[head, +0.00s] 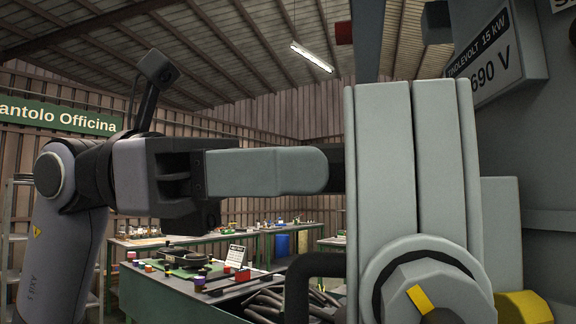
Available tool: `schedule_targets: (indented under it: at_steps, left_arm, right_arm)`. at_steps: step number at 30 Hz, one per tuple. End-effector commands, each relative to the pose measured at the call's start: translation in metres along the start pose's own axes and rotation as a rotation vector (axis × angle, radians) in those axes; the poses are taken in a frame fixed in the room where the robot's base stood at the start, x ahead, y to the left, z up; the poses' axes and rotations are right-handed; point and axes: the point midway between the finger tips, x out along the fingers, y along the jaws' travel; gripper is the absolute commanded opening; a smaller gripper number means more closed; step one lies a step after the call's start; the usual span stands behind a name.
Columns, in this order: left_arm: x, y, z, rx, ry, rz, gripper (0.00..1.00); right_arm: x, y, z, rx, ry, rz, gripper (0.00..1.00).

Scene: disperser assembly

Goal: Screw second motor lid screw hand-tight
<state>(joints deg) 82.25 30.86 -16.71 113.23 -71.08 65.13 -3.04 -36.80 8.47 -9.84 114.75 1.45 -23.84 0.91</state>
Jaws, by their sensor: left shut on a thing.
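My left gripper (314,171) comes in from the left, its grey fingers level and pointing right. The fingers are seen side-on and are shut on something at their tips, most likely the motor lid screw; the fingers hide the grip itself. A short dark piece (337,168) shows between the fingertips and a large grey ribbed body (385,190) of the motor; I cannot tell whether it is the screw or part of the motor. The screw's head and thread cannot be made out. My right gripper is not in view.
The grey motor housing (535,150) with a 690 V plate (497,55) fills the right side. A big hexagonal fitting (425,292) with a yellow mark and a black bent pipe (300,285) stand low in front. A green workbench (160,295) with parts lies behind.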

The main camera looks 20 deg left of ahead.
Motion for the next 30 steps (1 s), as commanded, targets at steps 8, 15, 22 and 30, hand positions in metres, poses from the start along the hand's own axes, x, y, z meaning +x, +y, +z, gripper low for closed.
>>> schedule_targets:
  at_steps: [8, 15, 22, 30]
  left_arm:
    - [0.0, -0.0005, -0.0006, 0.198, 0.0, 0.0, 0.04]
    - [-0.0001, -0.0004, -0.0007, 0.424, 0.0, 0.001, 0.04]
    - [-0.0001, -0.0007, -0.0008, 0.643, 0.0, 0.001, 0.04]
    - [-0.0001, -0.0011, -0.0008, 0.9, 0.0, 0.0, 0.04]
  right_arm:
    - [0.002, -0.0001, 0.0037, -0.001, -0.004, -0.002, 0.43]
    - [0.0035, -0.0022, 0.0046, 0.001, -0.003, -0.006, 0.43]
    - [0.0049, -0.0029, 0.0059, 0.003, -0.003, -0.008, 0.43]
    - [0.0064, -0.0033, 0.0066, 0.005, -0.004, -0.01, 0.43]
